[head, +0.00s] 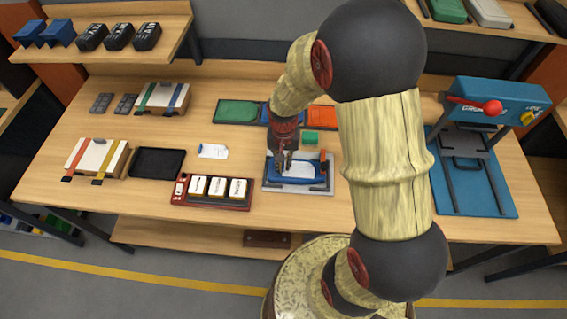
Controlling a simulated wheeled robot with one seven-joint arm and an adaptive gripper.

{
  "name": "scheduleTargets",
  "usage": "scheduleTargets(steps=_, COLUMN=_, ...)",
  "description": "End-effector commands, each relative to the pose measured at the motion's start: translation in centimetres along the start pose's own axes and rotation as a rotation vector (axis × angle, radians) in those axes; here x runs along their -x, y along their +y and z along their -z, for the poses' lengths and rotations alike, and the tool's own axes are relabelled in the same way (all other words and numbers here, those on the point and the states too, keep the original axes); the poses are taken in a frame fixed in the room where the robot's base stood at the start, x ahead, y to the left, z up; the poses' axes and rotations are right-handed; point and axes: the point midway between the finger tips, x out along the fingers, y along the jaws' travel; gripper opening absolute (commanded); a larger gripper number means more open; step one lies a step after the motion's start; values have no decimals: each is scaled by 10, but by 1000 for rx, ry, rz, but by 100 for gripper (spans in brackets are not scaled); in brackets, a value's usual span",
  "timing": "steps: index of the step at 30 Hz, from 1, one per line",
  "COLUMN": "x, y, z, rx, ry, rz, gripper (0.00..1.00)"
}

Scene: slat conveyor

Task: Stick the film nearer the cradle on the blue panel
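A blue panel (284,179) lies in a grey cradle (326,187) with dark corner pieces, at the front middle of the table. A pale, film-like area (300,170) shows over the panel's middle; I cannot tell whether it is a film or part of the panel. My gripper (285,163) points down over the panel's left part, close above or touching it. Its fingers are too small to tell open from shut, or whether they hold anything. A white sheet with a blue mark (213,151), perhaps a film, lies flat left of the cradle.
A red tray with white blocks (213,203) stands left of the cradle. A small green block (310,137) and a row with green (237,111) and orange (322,117) pieces lie behind. A black tray (157,162) is farther left. A blue press (490,105) stands right.

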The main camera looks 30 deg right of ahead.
Motion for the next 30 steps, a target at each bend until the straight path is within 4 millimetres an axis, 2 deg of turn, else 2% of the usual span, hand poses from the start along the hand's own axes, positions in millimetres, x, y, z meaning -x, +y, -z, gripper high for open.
scheduleTargets(steps=7, x=0, y=0, z=0, rx=0, ry=0, rz=0, gripper=26)
scheduleTargets(steps=17, x=3, y=0, z=0, rx=0, ry=0, rz=0, gripper=26)
scheduleTargets(steps=23, x=29, y=-1, z=2, rx=0, ry=5, rz=2, gripper=26)
scheduleTargets(steps=30, x=78, y=-1, z=1, rx=0, ry=4, rz=2, gripper=26)
